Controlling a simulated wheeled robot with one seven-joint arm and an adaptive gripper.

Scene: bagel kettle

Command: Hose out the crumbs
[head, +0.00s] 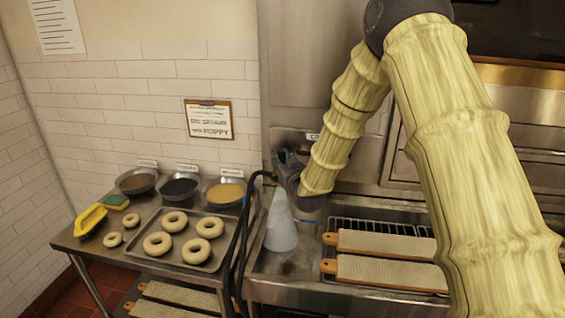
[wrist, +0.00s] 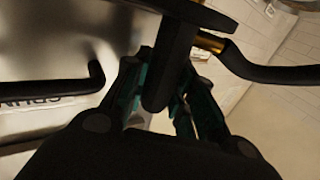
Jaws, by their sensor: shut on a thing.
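My gripper (head: 284,163) is above the left part of the steel sink (head: 262,285). In the wrist view its dark teal fingers (wrist: 160,95) are shut on the black handle of the hose sprayer (wrist: 172,60), which has a brass fitting. The black hose (head: 243,225) hangs to the left of the gripper. A pale cone of water spray (head: 282,230) points down into the sink's left end. Brownish specks that may be crumbs (head: 287,267) show on the sink floor below the spray; they are too small to tell clearly.
Boards with orange ends (head: 385,270) lie over a black rack at the sink's right. At left, a steel table holds a tray of bagels (head: 212,258), three bowls (head: 180,188), a yellow tool (head: 90,219) and a green sponge (head: 115,201).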

